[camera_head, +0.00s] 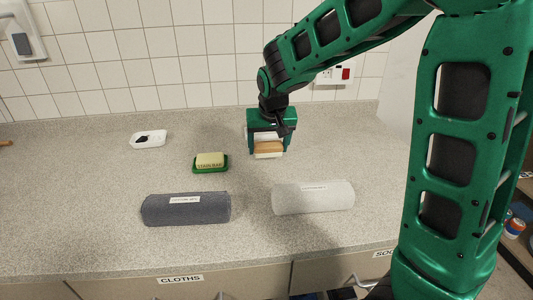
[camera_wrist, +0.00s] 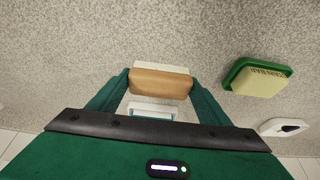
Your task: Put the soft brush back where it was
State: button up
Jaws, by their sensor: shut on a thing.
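The soft brush (camera_head: 269,147) has a tan wooden back and pale cream bristles. My gripper (camera_head: 269,150) is shut on it near the back of the counter, right of the middle. In the wrist view the brush (camera_wrist: 160,83) lies crosswise between the two green fingers (camera_wrist: 160,88). I cannot tell whether its bristles touch the counter. A white item with a teal inside (camera_wrist: 151,110) shows behind the brush, between the fingers; most of it is hidden.
A stain bar (camera_head: 210,160) sits in a green dish left of my gripper. A white item with a dark patch (camera_head: 149,139) lies farther left. A dark grey rolled cloth (camera_head: 186,209) and a white roll (camera_head: 313,197) lie in front. The tiled wall (camera_head: 180,60) is behind.

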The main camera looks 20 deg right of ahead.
jog(key=shift+f, duration=1.25)
jog(key=o, duration=1.1)
jog(key=shift+f, duration=0.1)
jog(key=v, duration=1.2)
